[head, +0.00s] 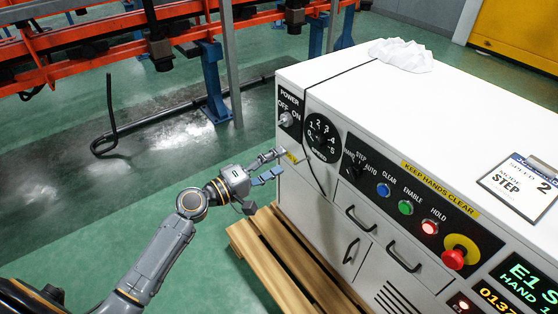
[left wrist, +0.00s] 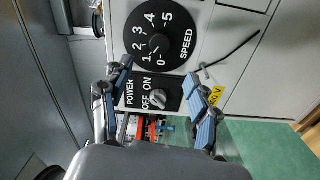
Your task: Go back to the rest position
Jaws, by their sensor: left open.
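My left gripper (head: 277,165) is in front of the left end of the white control cabinet (head: 330,75), below the power switch (head: 286,118). Its fingers are spread apart with nothing between them. In the left wrist view the open fingers (left wrist: 158,75) stand on either side of the black power panel, with the power knob (left wrist: 157,98) between them in the picture. The fingers appear apart from the knob. The speed dial (left wrist: 158,38) is beyond them. Which label the power knob points to is hard to tell. My right gripper is not in view.
The cabinet stands on a wooden pallet (head: 262,262). Its front has a selector knob, lit buttons, a red emergency stop (head: 453,258) and handles. A clipboard (head: 522,184) and white cloth (head: 402,54) lie on top. Orange conveyor framing (head: 100,50) stands behind. Green floor left of the pallet is clear.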

